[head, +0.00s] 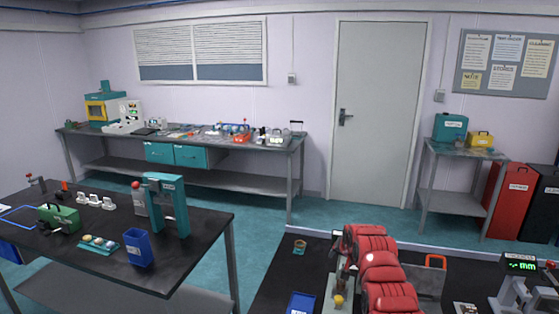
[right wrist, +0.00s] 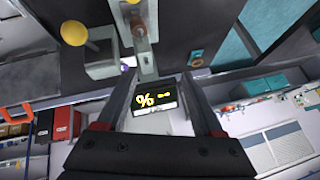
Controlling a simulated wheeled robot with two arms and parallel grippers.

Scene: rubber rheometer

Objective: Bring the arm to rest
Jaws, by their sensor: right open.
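My right arm (head: 385,275), red and rounded, reaches up from the bottom of the head view over the dark table at the front right. Its gripper is mostly hidden behind the arm there. In the right wrist view my right gripper (right wrist: 160,82) is open, with its two grey fingers apart and nothing held between them. A grey machine (right wrist: 103,62) with a yellow knob (right wrist: 73,33) lies beyond the fingertips. A dark display (right wrist: 157,99) with yellow characters shows between the fingers. The yellow knob also shows in the head view (head: 338,301). My left gripper is out of view.
The front right table (head: 272,285) also carries a blue bin (head: 301,302), an orange-handled box (head: 434,265) and a gauge with a green readout (head: 521,266). A left table (head: 190,262) holds a teal press (head: 168,205) and a blue bin (head: 138,247). Teal floor (head: 257,240) lies between.

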